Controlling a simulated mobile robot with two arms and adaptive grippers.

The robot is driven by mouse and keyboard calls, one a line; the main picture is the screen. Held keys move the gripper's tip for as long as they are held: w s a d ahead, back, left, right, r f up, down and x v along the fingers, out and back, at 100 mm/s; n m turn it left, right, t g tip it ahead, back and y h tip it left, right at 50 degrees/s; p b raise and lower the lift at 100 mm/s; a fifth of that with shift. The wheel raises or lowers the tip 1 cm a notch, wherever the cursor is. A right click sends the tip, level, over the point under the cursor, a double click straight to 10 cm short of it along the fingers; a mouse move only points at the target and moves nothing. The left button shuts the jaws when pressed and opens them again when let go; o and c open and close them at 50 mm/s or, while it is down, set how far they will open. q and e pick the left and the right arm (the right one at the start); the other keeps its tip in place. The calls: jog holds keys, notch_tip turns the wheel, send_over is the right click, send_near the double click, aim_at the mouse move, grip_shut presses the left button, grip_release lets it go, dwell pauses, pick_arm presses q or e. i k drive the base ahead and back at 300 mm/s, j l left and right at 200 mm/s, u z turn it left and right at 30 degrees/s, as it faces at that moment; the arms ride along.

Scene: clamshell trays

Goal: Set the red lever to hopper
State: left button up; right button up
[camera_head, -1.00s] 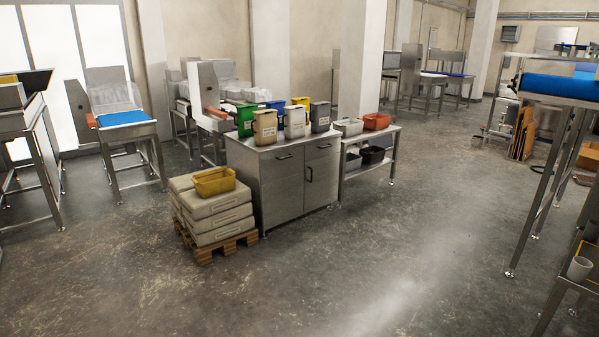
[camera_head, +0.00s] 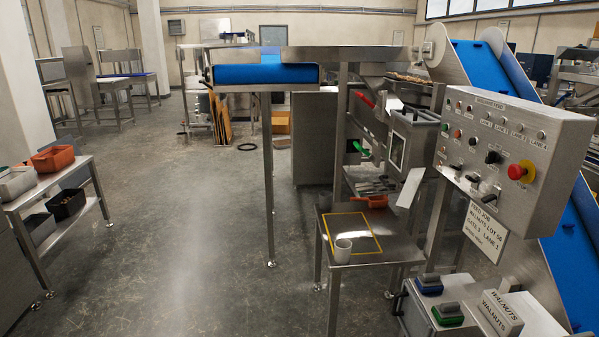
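The red lever (camera_head: 364,99) is on the steel machine right of centre, below the upper conveyor frame. It is small here and lies slanted; I cannot read any position marks beside it. A green handle (camera_head: 361,149) sits lower on the same machine. A steel box with a pale window (camera_head: 398,151) is right of the lever; I cannot tell whether it is the hopper. Neither of my grippers is in view.
A control panel (camera_head: 512,150) with a red stop button (camera_head: 517,171) stands at the right.

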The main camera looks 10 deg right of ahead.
aim_at(374, 107)
jog(key=i+l+z, duration=0.15)
jog(key=i+z, duration=0.15)
jog(key=i, duration=0.15)
jog(key=i+z, duration=0.35)
jog(key=i, duration=0.15)
jog(key=z, duration=0.5)
jog(key=i+j+z, duration=0.2)
jog(key=z, duration=0.15)
jog(key=i+j+z, duration=0.1)
jog(key=j+z, duration=0.25)
jog(key=i+j+z, duration=0.1)
jog(key=j+z, duration=0.25)
jog(key=j, duration=0.15)
jog(key=i+j, duration=0.1)
jog(key=j, duration=0.45)
jog(key=i+j+z, duration=0.1)
jog(key=j, duration=0.45)
jog(key=j+z, duration=0.1)
jog(key=j, duration=0.5)
jog(key=i, duration=0.05)
